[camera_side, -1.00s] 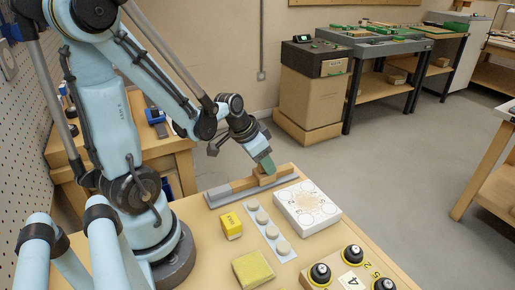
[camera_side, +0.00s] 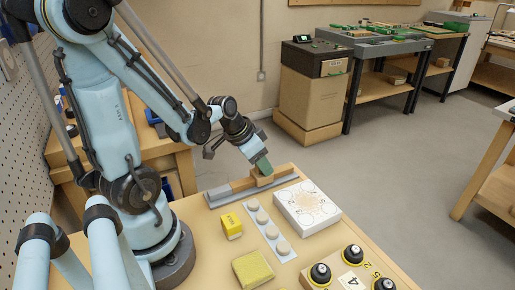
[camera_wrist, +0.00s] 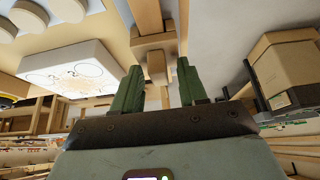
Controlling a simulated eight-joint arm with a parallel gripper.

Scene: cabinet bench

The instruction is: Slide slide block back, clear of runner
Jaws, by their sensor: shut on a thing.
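The slide block (camera_side: 262,179), a small wooden block, sits on a wooden strip, the runner (camera_side: 284,171), along the far edge of the bench. My gripper (camera_side: 263,164) is above the block, with its green fingertips down at its top. In the wrist view a wooden upright part of the slide block (camera_wrist: 157,67) stands between the two green fingers (camera_wrist: 157,88). The jaws are shut on it. The fingers partly hide the block's top in the side view. The block is still on the strip, about midway along its visible length.
A grey base rail (camera_side: 217,198) lies under the strip. In front are a white box with printed circles (camera_side: 318,219), a strip of round pale knobs (camera_side: 270,232), a yellow block (camera_side: 231,225), a yellow pad (camera_side: 253,269) and a panel with black knobs (camera_side: 337,282).

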